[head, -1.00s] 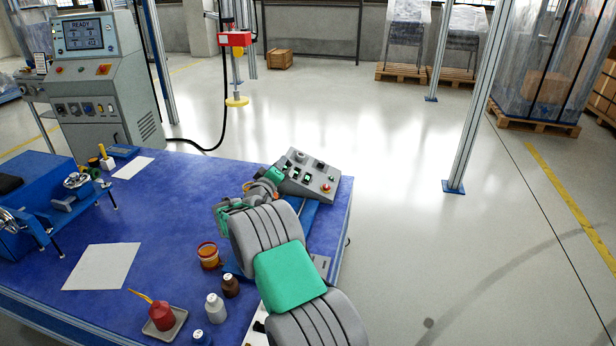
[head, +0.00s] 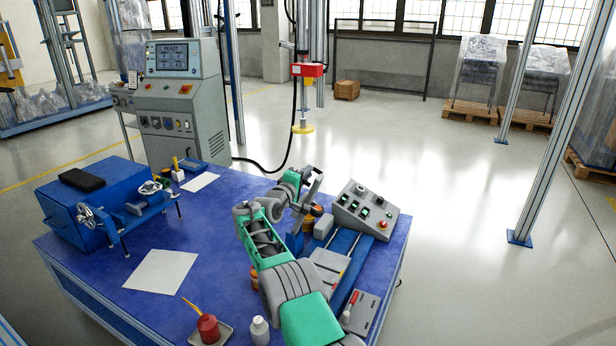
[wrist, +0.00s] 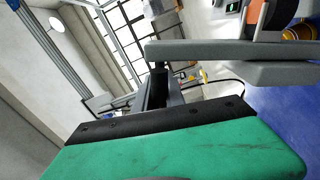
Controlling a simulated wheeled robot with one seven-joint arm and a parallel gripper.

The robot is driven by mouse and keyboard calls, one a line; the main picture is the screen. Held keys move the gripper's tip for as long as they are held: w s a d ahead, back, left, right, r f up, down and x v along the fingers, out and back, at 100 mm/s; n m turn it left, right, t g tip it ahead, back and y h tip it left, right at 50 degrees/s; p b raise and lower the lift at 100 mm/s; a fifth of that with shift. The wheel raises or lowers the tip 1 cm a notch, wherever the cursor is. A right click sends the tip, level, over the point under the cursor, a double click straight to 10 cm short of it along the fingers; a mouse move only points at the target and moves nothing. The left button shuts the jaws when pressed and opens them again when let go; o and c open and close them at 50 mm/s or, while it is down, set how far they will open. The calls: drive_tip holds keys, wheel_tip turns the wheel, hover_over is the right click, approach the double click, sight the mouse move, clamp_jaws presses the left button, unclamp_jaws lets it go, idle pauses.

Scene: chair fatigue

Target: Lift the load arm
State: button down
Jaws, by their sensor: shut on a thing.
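A red unit (head: 308,70) hangs on an upright post beyond the bench, with a rod below it ending in a yellow round pad (head: 302,129). This looks like the load arm; it is apart from my gripper. My gripper (head: 314,184) is over the right part of the blue bench, left of the grey control box (head: 366,209) with its buttons and red knob. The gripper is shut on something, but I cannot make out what. The wrist view shows grey finger parts, with a small yellow thing (wrist: 203,77) behind them.
The blue bench (head: 218,225) carries a blue vise-like fixture (head: 85,205), a paper sheet (head: 160,271), a red oil can (head: 208,328) and a white bottle (head: 260,331). A grey console (head: 182,100) reading READY stands behind. Open floor lies right of the bench.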

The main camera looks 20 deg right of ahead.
drive_tip(key=c, duration=1.4)
unclamp_jaws()
drive_tip(key=shift+a, duration=0.1)
drive_tip(key=v, duration=0.7)
drive_tip(key=shift+s+a, duration=0.2)
drive_tip(key=shift+s, duration=0.1)
drive_tip(key=shift+r, duration=0.1)
